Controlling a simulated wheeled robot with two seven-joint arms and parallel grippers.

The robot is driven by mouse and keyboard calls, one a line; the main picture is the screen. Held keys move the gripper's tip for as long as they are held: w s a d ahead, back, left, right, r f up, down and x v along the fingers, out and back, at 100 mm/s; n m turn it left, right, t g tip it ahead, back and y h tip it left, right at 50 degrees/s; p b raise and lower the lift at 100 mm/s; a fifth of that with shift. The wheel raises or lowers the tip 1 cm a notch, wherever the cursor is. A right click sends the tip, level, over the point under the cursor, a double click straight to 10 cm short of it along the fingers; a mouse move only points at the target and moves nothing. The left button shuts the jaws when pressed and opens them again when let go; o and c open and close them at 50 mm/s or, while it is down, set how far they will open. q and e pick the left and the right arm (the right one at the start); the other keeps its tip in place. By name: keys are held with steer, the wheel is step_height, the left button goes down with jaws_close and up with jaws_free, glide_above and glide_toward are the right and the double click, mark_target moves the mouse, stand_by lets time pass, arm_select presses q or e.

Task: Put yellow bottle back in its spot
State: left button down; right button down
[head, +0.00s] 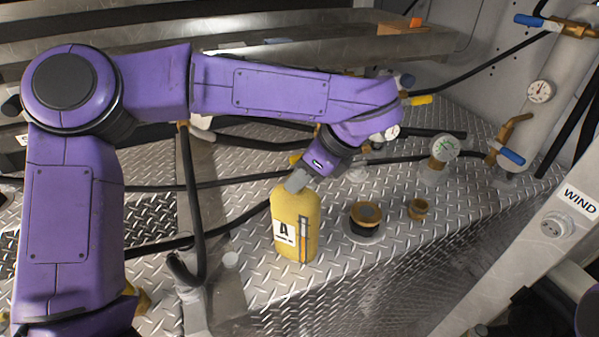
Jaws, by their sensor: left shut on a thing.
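The yellow bottle (312,230) is upright on or just above the diamond-plate deck (375,275), in the middle of the head view. It has a white label with a black "A" on its front. My left gripper (298,181) comes down from the upper right of the bottle and is shut on its top. I cannot tell whether the bottle's base touches the deck. My right gripper is not in view.
A black and brass cap (366,215) and a smaller brass fitting (418,208) stand right of the bottle. A gauge (444,149) stands behind them. Black hoses (196,215) run left of the bottle. A pale "WIND" panel (578,200) is at right.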

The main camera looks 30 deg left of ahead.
arm_select(q)
steer(key=shift+f, duration=0.1)
steer(key=c, duration=0.8)
jaws_free()
steer(key=shift+c, duration=0.2)
steer(key=shift+d+r, duration=0.1)
steer(key=shift+r, duration=0.25)
steer(key=v, duration=1.1)
steer(key=shift+d+r+b, duration=0.15)
steer(key=shift+r+b, duration=0.15)
